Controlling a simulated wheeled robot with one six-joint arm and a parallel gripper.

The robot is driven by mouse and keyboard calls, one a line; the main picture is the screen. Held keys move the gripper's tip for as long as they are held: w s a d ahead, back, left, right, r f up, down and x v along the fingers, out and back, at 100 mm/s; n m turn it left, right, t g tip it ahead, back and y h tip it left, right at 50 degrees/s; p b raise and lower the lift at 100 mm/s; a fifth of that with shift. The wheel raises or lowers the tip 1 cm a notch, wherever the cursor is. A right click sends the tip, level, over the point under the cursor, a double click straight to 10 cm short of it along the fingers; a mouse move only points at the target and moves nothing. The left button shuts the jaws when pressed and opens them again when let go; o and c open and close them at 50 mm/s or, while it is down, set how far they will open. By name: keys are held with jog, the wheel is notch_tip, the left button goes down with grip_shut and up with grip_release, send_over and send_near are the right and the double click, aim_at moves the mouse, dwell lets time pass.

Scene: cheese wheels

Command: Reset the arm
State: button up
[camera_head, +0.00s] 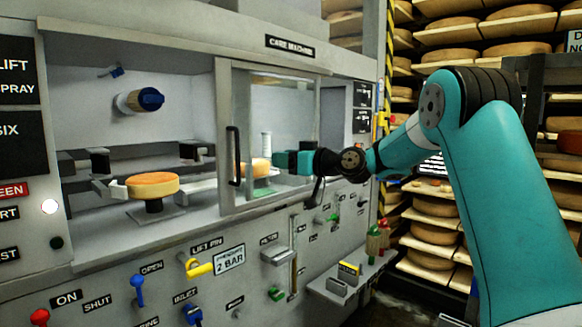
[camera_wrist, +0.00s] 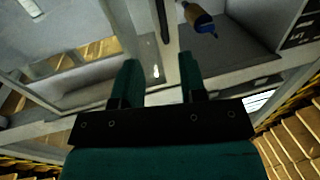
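My teal arm (camera_head: 505,190) reaches in from the right, bent at a high elbow. My gripper (camera_head: 290,160) is level in front of the sliding glass door of the care machine (camera_head: 225,200). In the wrist view my gripper (camera_wrist: 160,68) has its two teal fingers apart, with nothing held between them. The grey door frame shows beyond the fingers; whether they touch it I cannot tell. The door's black handle (camera_head: 233,156) stands left of my gripper.
An orange cheese wheel (camera_head: 152,184) sits on a pedestal in the machine's open bay. A second cheese (camera_head: 256,168) shows behind the glass, partly hidden. Levers and knobs, including a yellow lever (camera_head: 198,267), stick out below. Shelves of cheese wheels (camera_head: 450,33) stand behind my arm.

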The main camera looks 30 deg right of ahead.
jog(key=shift+v, duration=0.85)
jog(key=s+a+n+g+p, duration=0.1)
jog(key=s+a+g+p, duration=0.65)
jog(key=s+a, duration=1.05)
jog(key=s+a+f+g+h+p, duration=0.1)
jog(key=s+g, duration=0.3)
jog(key=s, duration=0.7)
jog(key=s+a+f+g+h+p, duration=0.1)
jog(key=s+f+g+h+p, duration=0.1)
jog(key=s, duration=0.8)
notch_tip(320, 180, down, 2)
jog(key=shift+s+a+f+g+h, duration=0.15)
jog(key=shift+s+a+g+h, duration=0.2)
jog(key=shift+g+h, duration=0.65)
